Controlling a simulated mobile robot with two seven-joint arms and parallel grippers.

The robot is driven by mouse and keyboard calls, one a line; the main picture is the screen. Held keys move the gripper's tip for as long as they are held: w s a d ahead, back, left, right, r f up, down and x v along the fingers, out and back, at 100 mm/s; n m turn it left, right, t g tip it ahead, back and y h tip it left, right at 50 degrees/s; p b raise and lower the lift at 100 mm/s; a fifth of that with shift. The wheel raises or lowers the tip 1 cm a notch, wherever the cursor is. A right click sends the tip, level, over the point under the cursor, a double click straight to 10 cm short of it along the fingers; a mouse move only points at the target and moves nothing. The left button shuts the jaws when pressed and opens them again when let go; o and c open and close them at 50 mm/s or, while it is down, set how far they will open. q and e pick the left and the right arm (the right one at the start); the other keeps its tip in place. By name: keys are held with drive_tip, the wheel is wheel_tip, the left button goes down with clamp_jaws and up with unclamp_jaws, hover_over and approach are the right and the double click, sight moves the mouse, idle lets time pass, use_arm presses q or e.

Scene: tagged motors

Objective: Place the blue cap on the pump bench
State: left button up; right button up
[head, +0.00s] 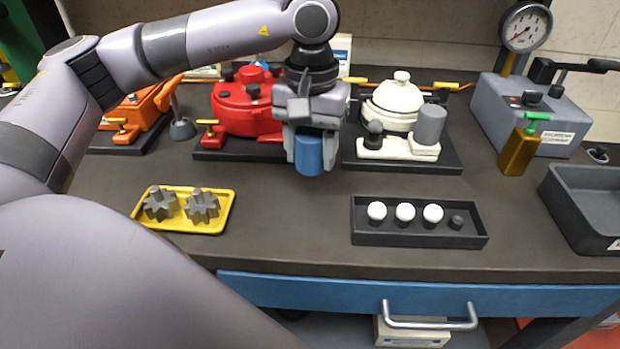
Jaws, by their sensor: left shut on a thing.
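The blue cap (309,156) is a short cylinder held in my left gripper (309,140), which is shut on it. The gripper points down and holds the cap above the dark bench top (290,215), in front of the gap between the red pump (243,105) and the white pump (393,108). I cannot tell the exact height of the cap over the bench. The red and white pumps stand on dark base plates at the back. An orange pump (140,110) stands further left, partly behind my arm. My right gripper is not in view.
A yellow tray (190,227) with two grey gears lies front left. A dark rack (400,238) with white caps and a grey peg lies front right. A grey gauge unit (530,115), a brass block with a green handle (519,150) and a grey bin (590,205) stand right.

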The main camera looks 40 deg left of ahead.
sight(311, 196)
use_arm(q)
wheel_tip(311, 196, down, 6)
drive_tip(key=shift+f, duration=0.25)
drive_tip(key=shift+f, duration=0.2)
drive_tip(key=o, duration=1)
drive_tip(key=shift+r, duration=0.15)
